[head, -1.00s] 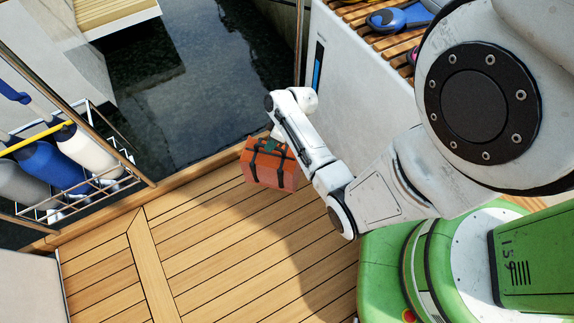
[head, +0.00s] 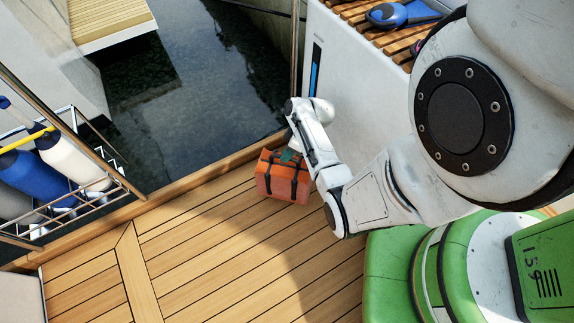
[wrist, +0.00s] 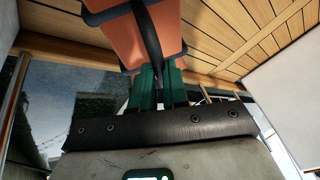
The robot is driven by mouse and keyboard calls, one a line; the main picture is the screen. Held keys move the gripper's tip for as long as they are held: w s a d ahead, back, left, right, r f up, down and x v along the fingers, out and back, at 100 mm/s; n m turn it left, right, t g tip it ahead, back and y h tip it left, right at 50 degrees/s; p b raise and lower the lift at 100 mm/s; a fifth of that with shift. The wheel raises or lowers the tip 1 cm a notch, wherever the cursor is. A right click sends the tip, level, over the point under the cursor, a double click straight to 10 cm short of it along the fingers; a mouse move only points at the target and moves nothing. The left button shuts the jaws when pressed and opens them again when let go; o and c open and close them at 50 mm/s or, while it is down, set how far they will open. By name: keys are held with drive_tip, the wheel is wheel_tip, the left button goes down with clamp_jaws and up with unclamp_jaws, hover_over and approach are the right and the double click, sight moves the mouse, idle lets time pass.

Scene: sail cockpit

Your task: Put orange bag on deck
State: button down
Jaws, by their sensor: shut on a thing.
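The orange bag (head: 283,177) with dark straps is at the far part of the wooden deck (head: 200,250) in the head view, near the edge by the water. My gripper (head: 291,155) is at the top of the bag and shut on it. In the wrist view the bag (wrist: 115,28) is just beyond the green fingers of my gripper (wrist: 157,82), with planks behind it. Whether the bag's underside touches the deck or hangs just above it I cannot tell. The fingertips are partly hidden by the bag.
Dark water (head: 190,85) lies beyond the deck's raised edge. A rack with blue and white fenders (head: 75,165) stands at the left behind a rail. A white bench (head: 350,90) with a slatted top carries a blue item (head: 400,14). The middle deck is clear.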

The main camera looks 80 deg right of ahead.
sight(284, 165)
drive_tip(key=shift+d+f+b, duration=0.1)
drive_tip(key=shift+f+b, duration=0.95)
drive_tip(key=shift+f, duration=1.45)
drive_tip(key=c, duration=1.1)
unclamp_jaws()
drive_tip(key=p+v, duration=0.5)
drive_tip(key=v, duration=0.7)
drive_tip(key=w+a+r+n+g, duration=0.1)
drive_tip(key=w+a+r, duration=0.15)
drive_tip(key=a, duration=0.45)
drive_tip(key=w+a+r+g, duration=0.1)
drive_tip(key=w+a+g, duration=0.1)
drive_tip(key=w+a, duration=0.35)
drive_tip(key=s+a+r, duration=0.1)
drive_tip(key=a+r, duration=0.2)
drive_tip(key=a, duration=0.2)
drive_tip(key=s+a+r+h, duration=0.1)
drive_tip(key=a+r, duration=0.2)
drive_tip(key=a, duration=0.2)
drive_tip(key=s+a+r+h, duration=0.1)
drive_tip(key=a+r, duration=0.2)
drive_tip(key=a, duration=0.2)
drive_tip(key=shift+s+a+r+g, duration=0.3)
drive_tip(key=shift+a+g, duration=0.05)
drive_tip(key=shift+g, duration=0.05)
